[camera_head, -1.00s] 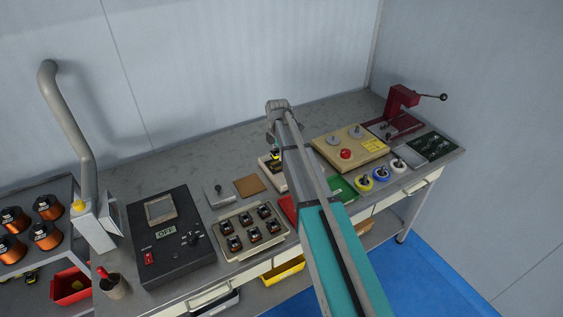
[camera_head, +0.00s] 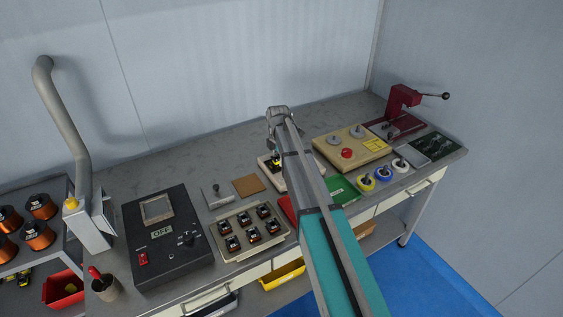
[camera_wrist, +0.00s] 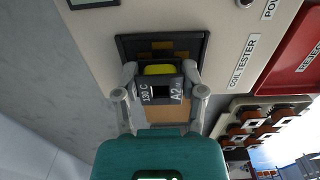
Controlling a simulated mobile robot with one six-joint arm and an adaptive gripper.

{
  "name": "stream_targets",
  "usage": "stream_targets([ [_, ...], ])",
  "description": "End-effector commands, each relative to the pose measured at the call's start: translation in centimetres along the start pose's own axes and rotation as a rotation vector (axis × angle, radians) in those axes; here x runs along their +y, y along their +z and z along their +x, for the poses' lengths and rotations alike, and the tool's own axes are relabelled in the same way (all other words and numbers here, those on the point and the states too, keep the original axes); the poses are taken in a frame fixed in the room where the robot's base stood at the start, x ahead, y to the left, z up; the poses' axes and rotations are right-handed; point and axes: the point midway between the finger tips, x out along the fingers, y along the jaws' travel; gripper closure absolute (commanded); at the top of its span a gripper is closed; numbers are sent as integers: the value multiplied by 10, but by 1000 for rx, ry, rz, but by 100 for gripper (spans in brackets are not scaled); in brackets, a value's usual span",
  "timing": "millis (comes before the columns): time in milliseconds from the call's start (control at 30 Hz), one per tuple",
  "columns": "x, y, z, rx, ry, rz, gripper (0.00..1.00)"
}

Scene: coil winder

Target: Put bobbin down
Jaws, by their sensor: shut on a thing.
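The bobbin (camera_wrist: 158,70) has a yellow winding and a dark body marked "130 C" and "A2". My gripper (camera_wrist: 160,74) is shut on it, one finger on each side. The bobbin is at a dark rectangular recess (camera_wrist: 127,46) in the cream coil tester (camera_wrist: 218,62). I cannot tell whether it touches the recess floor. In the head view, my gripper (camera_head: 277,150) and the yellow of the bobbin (camera_head: 277,160) are over the coil tester (camera_head: 264,165), largely hidden by my arm.
A red reject tray (camera_wrist: 296,62) lies beside the tester. A tray of several bobbins (camera_head: 226,222) and a black box reading OFF (camera_head: 168,262) stand to the left. A cream panel with a red button (camera_head: 367,151) stands to the right. Bare bench lies behind.

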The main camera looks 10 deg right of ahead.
Motion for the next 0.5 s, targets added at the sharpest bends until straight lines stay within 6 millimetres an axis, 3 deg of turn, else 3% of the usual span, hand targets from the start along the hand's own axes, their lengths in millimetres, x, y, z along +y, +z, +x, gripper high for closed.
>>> stream_targets([
  [467,0,0,4,0,0,0,89],
  [500,0,0,3,0,0,0,40],
])
